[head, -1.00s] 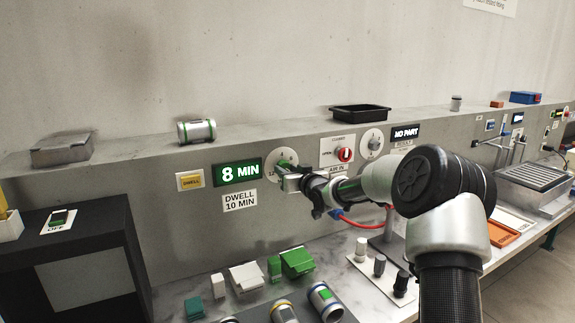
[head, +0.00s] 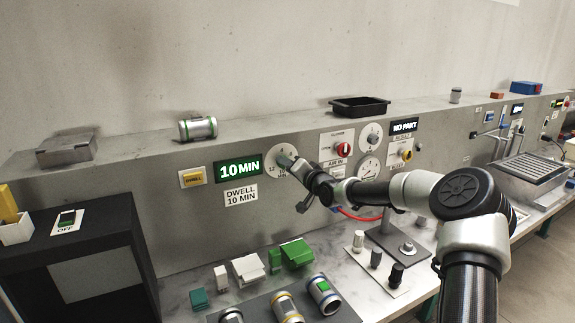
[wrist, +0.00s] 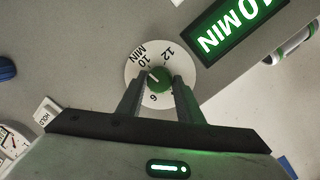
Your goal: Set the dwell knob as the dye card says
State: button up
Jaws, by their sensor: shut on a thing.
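The dwell knob is a small green knob (wrist: 158,79) on a round white dial (head: 271,154) on the grey wall panel. In the wrist view its white pointer line is toward the 10 on the dial. My gripper (wrist: 160,82) is shut on the knob, one finger on each side; it also shows in the head view (head: 294,166), where it hides part of the dial. The green display (head: 239,169) left of the dial reads 10 MIN. The dye card (head: 241,195) below it reads DWELL 10 MIN.
A yellow DWELL button (head: 193,177) is left of the display. A metal cylinder (head: 198,129) and a black tray (head: 360,106) are on the ledge above. Several small parts stand on the bench below. A red air hose (head: 358,215) hangs near my arm.

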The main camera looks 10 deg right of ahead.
jog(key=shift+m, duration=0.5)
jog(key=o, duration=1.1)
jog(key=shift+c, duration=0.2)
jog(key=b+v, duration=0.1)
jog(key=v, duration=1.6)
jog(key=shift+s, duration=0.2)
jog(key=shift+d+f, duration=0.1)
